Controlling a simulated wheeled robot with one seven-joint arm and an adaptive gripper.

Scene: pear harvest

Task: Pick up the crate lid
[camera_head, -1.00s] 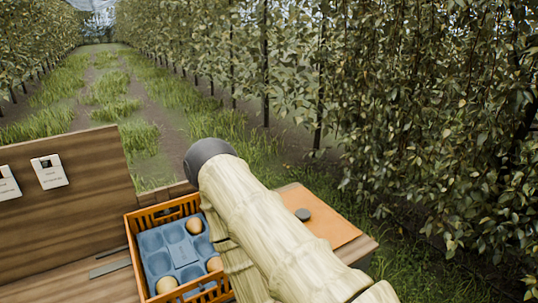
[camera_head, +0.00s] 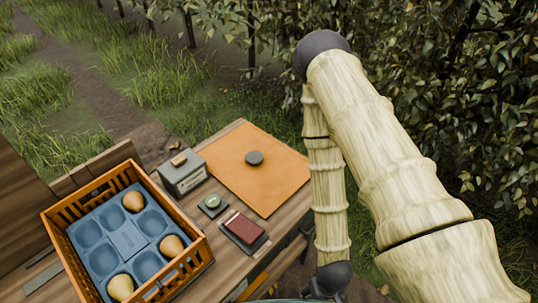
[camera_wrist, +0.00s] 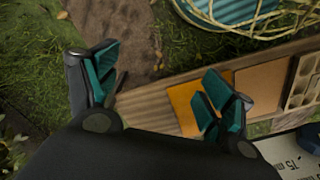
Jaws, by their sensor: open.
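The crate lid is a flat orange panel (camera_head: 275,188) with a dark round knob (camera_head: 254,158) on top. It lies on the far right end of the wooden bench in the head view. My gripper (camera_wrist: 158,75) is open and empty, with teal pads on both fingers. In the head view its arm hangs to the right of the lid, beyond the bench edge, and the fingers are mostly cut off at the bottom. An orange surface (camera_wrist: 181,104) shows near the right finger in the wrist view; I cannot tell whether it is the lid.
An orange crate (camera_head: 192,262) with a blue tray (camera_head: 128,238) and several pears stands left on the bench. A grey box (camera_head: 183,175), a small dial device (camera_head: 212,204) and a red-topped item (camera_head: 243,228) sit between crate and lid. Foliage stands close behind my arm.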

